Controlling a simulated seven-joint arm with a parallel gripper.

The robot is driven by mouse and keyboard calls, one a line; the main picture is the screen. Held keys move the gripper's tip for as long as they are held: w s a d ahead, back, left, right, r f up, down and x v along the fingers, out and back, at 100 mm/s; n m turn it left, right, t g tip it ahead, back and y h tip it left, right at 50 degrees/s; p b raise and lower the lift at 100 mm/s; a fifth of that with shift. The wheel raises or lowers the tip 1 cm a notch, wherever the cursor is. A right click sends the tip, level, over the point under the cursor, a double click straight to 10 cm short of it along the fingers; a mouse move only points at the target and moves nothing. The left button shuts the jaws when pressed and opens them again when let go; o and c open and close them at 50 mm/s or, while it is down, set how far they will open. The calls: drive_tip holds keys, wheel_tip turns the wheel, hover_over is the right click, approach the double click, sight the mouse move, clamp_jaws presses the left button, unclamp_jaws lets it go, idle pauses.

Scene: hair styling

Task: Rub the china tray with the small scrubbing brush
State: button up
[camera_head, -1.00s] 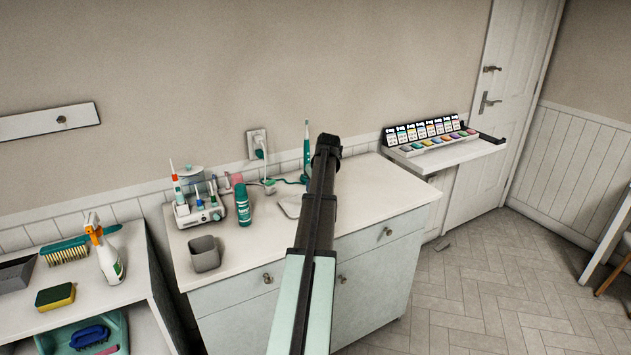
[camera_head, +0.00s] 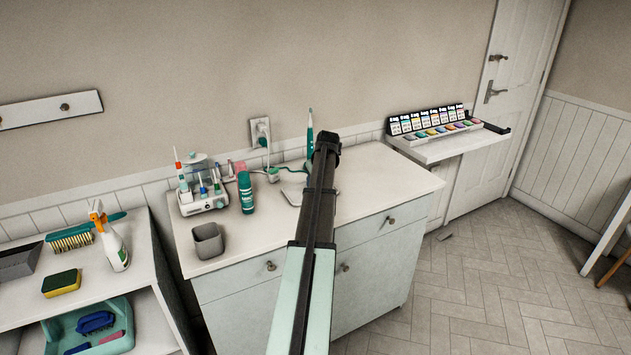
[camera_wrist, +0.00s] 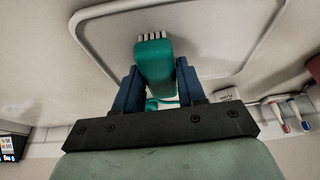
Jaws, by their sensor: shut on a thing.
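In the wrist view my gripper (camera_wrist: 156,90) is shut on the teal small scrubbing brush (camera_wrist: 154,62), with pale bristles at its far end. Behind the brush lies the white china tray (camera_wrist: 222,40), a flat plate with a raised, rounded rim. I cannot tell whether the bristles touch it. In the head view only the left edge of the tray (camera_head: 291,195) shows on the counter. My arm hides the rest and the gripper. An upright teal handle (camera_head: 310,130) sticks up beside my arm; I cannot tell whether it is the same brush.
On the counter (camera_head: 250,236) stand a teal can (camera_head: 246,192), a grey cup (camera_head: 208,240) and a toothbrush stand (camera_head: 203,205). A palette shelf (camera_head: 437,147) is at right. The left shelf holds a spray bottle (camera_head: 115,250) and sponge (camera_head: 61,282). The counter's right side is clear.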

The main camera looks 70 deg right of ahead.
drive_tip(key=shift+s+a, duration=0.65)
drive_tip(key=shift+a, duration=0.05)
drive_tip(key=shift+v, duration=1.2)
drive_tip(key=shift+w+d+r, duration=0.1)
drive_tip(key=shift+r, duration=1.4)
drive_tip(key=shift+w+d+r, duration=0.1)
drive_tip(key=shift+r, duration=1.4)
